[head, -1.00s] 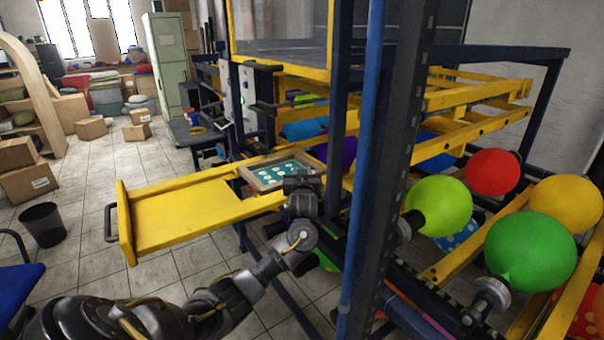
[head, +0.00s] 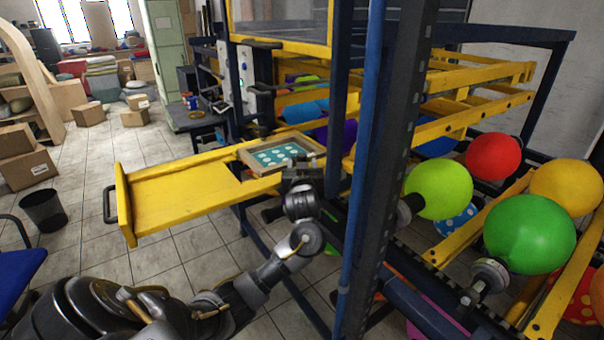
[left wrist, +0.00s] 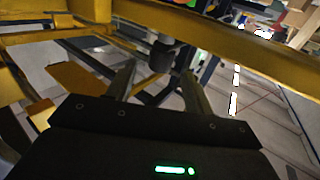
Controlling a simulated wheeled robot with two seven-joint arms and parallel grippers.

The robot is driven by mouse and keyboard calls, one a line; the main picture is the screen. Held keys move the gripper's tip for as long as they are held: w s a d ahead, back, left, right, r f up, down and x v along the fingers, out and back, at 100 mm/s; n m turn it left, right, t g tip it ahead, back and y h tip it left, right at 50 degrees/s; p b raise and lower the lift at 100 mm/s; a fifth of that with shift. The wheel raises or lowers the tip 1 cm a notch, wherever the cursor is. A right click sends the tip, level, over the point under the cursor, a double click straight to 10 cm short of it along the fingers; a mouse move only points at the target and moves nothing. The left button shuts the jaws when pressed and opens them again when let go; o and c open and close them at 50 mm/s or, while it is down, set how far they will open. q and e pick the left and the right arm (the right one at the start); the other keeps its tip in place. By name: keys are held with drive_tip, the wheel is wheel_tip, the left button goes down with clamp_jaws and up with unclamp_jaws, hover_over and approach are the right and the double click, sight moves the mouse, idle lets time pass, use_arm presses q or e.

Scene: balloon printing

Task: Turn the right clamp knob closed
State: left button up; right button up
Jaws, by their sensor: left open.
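My left gripper (head: 302,172) is at the near side of the yellow sliding frame, close beside the framed screen (head: 250,158) with its teal, white-spotted panel. In the left wrist view the left gripper (left wrist: 155,70) has its two fingers spread apart. A dark round knob (left wrist: 161,54), likely the clamp knob, shows ahead between the fingers, under a yellow beam. I cannot tell whether the fingers touch it. In the head view the gripper and frame hide where the fingers meet the knob. My right gripper is not in view.
A yellow tray (head: 180,193) sticks out to the left. A blue post (head: 366,150) and dark column stand just right of my left arm. Balloons, including a green one (head: 528,235), fill the right side. A black bin (head: 44,211) stands on the floor left.

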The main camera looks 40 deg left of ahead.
use_arm(q)
drive_tip(key=v, duration=0.4)
idle(0.6)
